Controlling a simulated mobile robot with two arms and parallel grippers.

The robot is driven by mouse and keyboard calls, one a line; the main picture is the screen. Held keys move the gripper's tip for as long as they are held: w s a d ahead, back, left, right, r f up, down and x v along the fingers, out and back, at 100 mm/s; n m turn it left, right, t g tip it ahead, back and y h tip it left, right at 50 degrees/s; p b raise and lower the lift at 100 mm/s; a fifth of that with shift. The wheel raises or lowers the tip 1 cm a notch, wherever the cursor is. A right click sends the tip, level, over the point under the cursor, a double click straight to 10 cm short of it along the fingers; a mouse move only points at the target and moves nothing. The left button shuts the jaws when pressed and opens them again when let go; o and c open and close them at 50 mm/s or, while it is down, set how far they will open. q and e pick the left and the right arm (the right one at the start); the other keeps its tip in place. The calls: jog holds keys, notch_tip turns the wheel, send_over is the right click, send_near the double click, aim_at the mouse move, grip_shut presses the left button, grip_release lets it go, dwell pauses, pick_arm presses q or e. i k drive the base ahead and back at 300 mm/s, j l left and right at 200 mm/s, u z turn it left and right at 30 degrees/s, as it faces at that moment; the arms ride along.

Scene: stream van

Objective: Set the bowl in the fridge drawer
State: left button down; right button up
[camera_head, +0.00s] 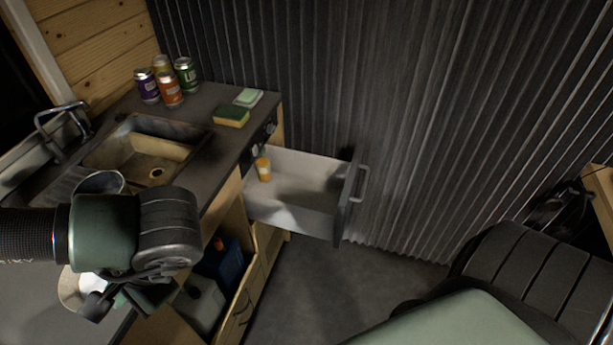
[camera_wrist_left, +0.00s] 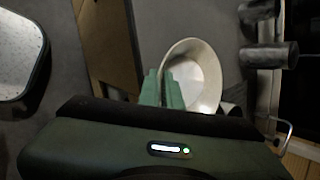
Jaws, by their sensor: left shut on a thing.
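The bowl (camera_wrist_left: 203,72) is white and round, and shows its inside in the left wrist view. In the head view only part of the bowl (camera_head: 71,288) shows, behind my left arm. My left gripper (camera_wrist_left: 161,84) is shut on the bowl's rim with two green fingers; in the head view the gripper (camera_head: 108,300) is over the counter's near part, left of the drawer. The fridge drawer (camera_head: 297,212) is pulled open, pale inside, with a dark front and handle at its right end. My right gripper is out of view.
A small orange-yellow container (camera_head: 263,169) stands in the drawer's back left; the rest of its floor looks clear. A sink (camera_head: 140,150), several cans (camera_head: 171,90) and a sponge (camera_head: 231,116) are on the counter (camera_head: 210,145). A blue container (camera_head: 224,262) sits in the open cupboard below.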

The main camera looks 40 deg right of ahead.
aim_at(312, 198)
jog(key=i+l, duration=0.1)
jog(key=l, duration=1.5)
jog(key=i+l, duration=0.15)
jog(key=l, duration=1.4)
jog(key=i, duration=0.05)
